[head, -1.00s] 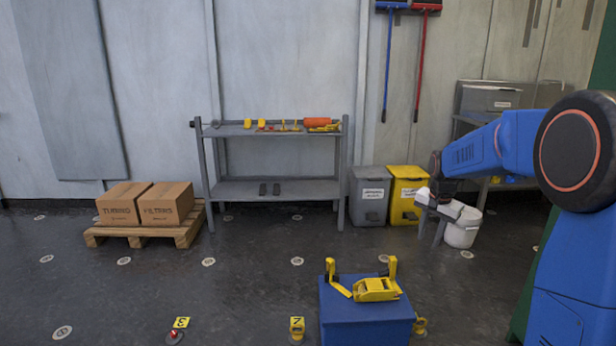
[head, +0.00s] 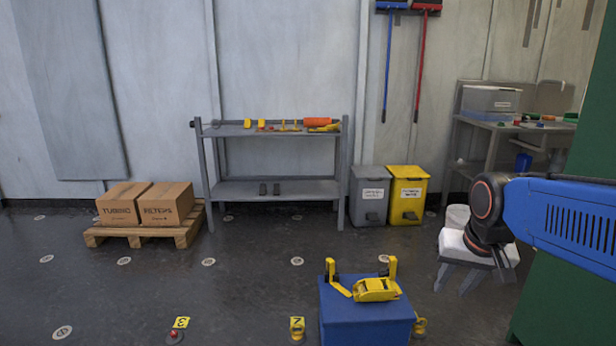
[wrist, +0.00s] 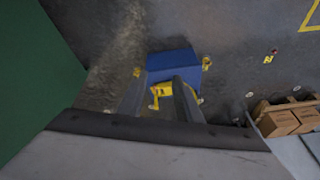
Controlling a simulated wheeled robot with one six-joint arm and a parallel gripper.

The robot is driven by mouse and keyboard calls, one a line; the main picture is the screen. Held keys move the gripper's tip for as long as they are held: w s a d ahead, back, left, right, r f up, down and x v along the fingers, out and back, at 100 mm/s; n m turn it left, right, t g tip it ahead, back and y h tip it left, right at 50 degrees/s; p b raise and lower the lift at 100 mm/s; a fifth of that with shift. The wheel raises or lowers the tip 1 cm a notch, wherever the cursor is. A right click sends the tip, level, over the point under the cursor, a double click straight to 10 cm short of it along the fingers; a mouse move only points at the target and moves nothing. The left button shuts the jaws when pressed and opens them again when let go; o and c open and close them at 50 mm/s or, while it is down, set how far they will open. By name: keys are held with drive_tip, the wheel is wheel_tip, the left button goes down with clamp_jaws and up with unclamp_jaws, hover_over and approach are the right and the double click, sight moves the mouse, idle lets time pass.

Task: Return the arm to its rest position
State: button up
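My arm is blue with dark joints and reaches in from the right edge of the head view. My gripper (head: 456,279) hangs at its end, right of the blue box and above the floor. In the wrist view my gripper (wrist: 158,92) shows two dark fingers set apart, with nothing held between them. The blue box (head: 352,320) with yellow fittings (head: 377,290) on top stands below and away from the fingers. It also shows in the wrist view (wrist: 172,62).
A green surface (head: 565,290) stands close by my arm at the right. Grey (head: 369,197) and yellow (head: 408,197) bins stand by the shelf (head: 270,190). Floor left of the blue box is mostly open.

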drive_tip(key=s+a+f+n, duration=0.1)
drive_tip(key=s+f, duration=0.1)
drive_tip(key=s, duration=0.4)
drive_tip(key=s+f+n, duration=0.2)
drive_tip(key=s, duration=0.5)
drive_tip(key=shift+s+a+f+t, duration=0.25)
drive_tip(key=shift+a+f+t, duration=0.1)
drive_tip(key=shift+t, duration=0.05)
